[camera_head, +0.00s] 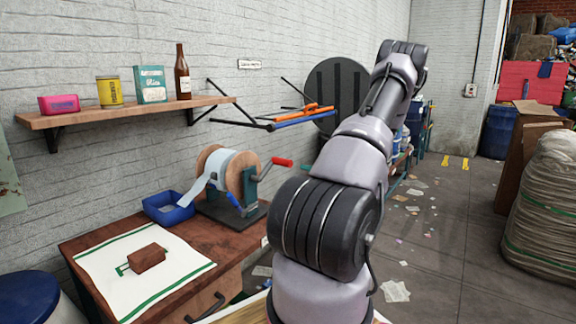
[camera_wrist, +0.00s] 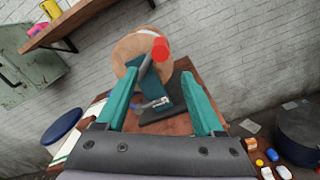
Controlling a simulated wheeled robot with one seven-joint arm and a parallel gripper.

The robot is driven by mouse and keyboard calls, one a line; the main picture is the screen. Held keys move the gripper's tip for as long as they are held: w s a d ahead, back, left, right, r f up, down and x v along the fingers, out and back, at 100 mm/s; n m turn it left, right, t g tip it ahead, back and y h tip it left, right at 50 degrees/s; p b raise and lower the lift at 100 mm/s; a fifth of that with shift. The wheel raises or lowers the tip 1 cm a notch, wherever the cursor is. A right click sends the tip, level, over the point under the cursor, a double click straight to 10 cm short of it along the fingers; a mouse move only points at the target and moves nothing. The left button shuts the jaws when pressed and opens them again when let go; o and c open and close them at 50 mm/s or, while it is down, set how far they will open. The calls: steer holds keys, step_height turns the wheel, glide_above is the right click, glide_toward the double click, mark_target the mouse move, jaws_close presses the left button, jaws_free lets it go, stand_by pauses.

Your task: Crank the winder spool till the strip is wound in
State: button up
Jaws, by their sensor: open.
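The winder spool (camera_head: 247,182) has wooden flanges and a pale strip (camera_head: 208,178) around it, on a dark stand on the wooden cabinet. The strip's free end runs down left towards a blue tray (camera_head: 168,208). In the wrist view the spool (camera_wrist: 128,48) and the red handle (camera_wrist: 160,50) lie ahead of my gripper (camera_wrist: 158,80). Its teal fingers are open and empty, the handle beyond their tips.
On the cabinet a white cloth (camera_head: 115,258) with green stripes bears a brown block (camera_head: 148,257). A wall shelf (camera_head: 120,115) with several goods hangs above. A wall rack with rods (camera_head: 275,122) is behind the spool.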

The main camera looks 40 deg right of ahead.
mark_target(289, 163)
steer(key=w+a+n, duration=0.1)
steer(key=w+n, duration=0.1)
steer(key=w, duration=0.1)
steer(key=w+a+n, duration=0.1)
steer(key=w, duration=0.2)
steer(key=w+a+n, duration=0.1)
steer(key=w+n, duration=0.1)
steer(key=w, duration=0.2)
steer(key=shift+w+a+r+n, duration=0.1)
steer(key=shift+a+r+n, duration=0.15)
steer(key=shift+n, duration=0.05)
steer(key=shift+c, duration=0.3)
jaws_close()
stand_by(1.1)
